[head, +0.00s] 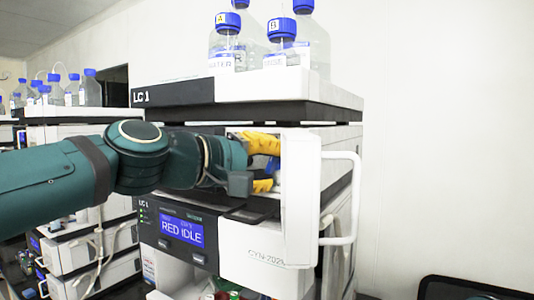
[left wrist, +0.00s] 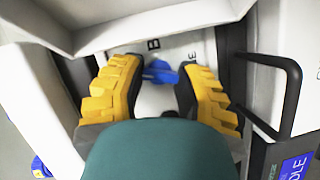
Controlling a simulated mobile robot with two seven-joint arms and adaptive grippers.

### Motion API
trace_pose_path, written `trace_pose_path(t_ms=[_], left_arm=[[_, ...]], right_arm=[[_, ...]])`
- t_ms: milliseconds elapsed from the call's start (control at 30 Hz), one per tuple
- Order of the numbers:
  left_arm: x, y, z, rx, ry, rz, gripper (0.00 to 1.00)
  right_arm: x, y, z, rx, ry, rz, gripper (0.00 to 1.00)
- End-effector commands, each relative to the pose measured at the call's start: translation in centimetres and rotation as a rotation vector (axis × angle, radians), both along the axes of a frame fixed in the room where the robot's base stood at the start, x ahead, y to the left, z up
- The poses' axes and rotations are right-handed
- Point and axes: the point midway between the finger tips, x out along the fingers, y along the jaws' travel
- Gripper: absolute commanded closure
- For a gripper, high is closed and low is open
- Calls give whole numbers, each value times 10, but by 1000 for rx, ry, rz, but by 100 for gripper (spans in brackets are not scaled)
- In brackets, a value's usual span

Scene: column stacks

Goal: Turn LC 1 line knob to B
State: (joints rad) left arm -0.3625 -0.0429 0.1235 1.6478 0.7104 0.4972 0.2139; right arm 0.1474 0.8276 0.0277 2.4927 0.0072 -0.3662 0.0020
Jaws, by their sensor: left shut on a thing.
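The LC 1 line knob (left wrist: 160,73) is blue and sits on a white panel inside a recess of the LC 1 stack. In the left wrist view a letter B (left wrist: 153,44) is printed above it. My left gripper (left wrist: 163,80) has its yellow fingers on either side of the knob and is shut on it. In the head view the left gripper (head: 264,162) reaches into the recess, and a bit of blue shows between its fingers. The fingers and arm hide part of the knob, so its exact pointing direction is unclear. My right gripper is out of view.
An open white door with a handle (head: 338,198) stands just right of the gripper. Blue-capped bottles (head: 282,42) stand on top of the stack. Another stack (head: 78,130) is at the left.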

Motion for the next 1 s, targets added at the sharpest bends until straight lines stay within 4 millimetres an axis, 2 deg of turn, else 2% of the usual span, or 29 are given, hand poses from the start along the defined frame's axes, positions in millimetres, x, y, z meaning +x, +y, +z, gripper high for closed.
trace_pose_path(t_ms=[133,533,567,600,633,1000], left_arm=[[0,0,2,86,-50,1,100],[0,0,1,114,-68,1,100],[0,0,1,114,-68,1,53],[0,0,1,114,-67,1,39],[0,0,1,114,-67,1,34],[-2,3,2,113,-67,1,34]], right_arm=[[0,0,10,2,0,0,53],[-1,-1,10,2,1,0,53],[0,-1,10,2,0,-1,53],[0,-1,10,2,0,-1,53],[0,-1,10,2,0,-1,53],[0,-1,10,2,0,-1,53]])
